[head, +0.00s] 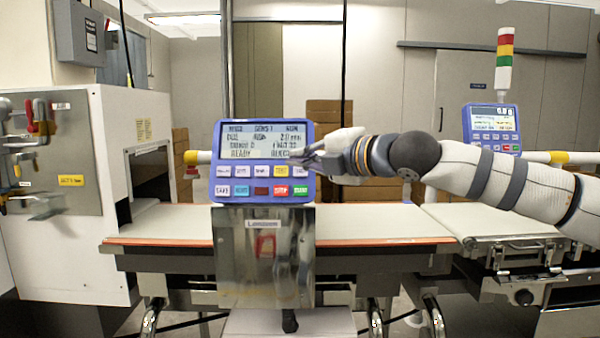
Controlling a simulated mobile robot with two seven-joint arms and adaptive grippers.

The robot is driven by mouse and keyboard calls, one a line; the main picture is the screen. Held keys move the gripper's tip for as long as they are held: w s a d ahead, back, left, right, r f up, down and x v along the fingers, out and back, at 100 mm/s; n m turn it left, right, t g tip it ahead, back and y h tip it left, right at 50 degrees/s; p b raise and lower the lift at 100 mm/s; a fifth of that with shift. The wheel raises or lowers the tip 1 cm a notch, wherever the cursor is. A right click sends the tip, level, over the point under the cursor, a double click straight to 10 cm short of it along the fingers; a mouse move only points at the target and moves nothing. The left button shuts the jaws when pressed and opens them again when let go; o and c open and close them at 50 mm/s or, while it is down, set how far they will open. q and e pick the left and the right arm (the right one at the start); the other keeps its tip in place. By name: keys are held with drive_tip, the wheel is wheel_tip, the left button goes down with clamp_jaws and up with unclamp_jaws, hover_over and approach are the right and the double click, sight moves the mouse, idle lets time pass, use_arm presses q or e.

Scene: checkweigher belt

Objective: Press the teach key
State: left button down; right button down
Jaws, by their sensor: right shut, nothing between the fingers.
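A blue control panel (214,160) with a lit screen (245,138) stands on a steel post box in the middle of the head view. Below the screen are two rows of keys. The upper row has pale keys and a yellow key (281,171). The lower row has a pale key (222,190), a cyan key (241,190), a dark red key (261,191), a red key (280,191) and a green key (299,191). The labels are too small to tell which is the teach key. My right gripper (295,157) is shut and empty, its tips over the screen's lower right corner; contact cannot be told.
A white conveyor belt (375,222) runs behind the panel, from a white machine housing (110,240) at left to a second belt section (470,220). A second blue display (491,126) and a signal tower (505,62) stand at right. Cartons (325,112) are stacked behind.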

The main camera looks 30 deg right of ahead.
sight(301, 169)
use_arm(q)
drive_tip(key=shift+s+f, duration=0.35)
drive_tip(key=shift+s, duration=0.05)
use_arm(e)
drive_tip(key=shift+w+d+f, duration=0.65)
drive_tip(key=shift+w, duration=0.4)
drive_tip(key=shift+w+d+f, duration=0.6)
drive_tip(key=shift+w+f, duration=0.05)
drive_tip(key=shift+w, duration=0.4)
drive_tip(key=shift+w+d+f, duration=0.65)
drive_tip(key=shift+w, duration=0.4)
use_arm(q)
drive_tip(key=shift+w, duration=0.1)
drive_tip(key=shift+w+r, duration=0.1)
drive_tip(key=shift+r, duration=0.05)
use_arm(e)
drive_tip(key=shift+w+d+f, duration=0.15)
drive_tip(key=shift+w+f, duration=0.1)
drive_tip(key=shift+w, duration=0.05)
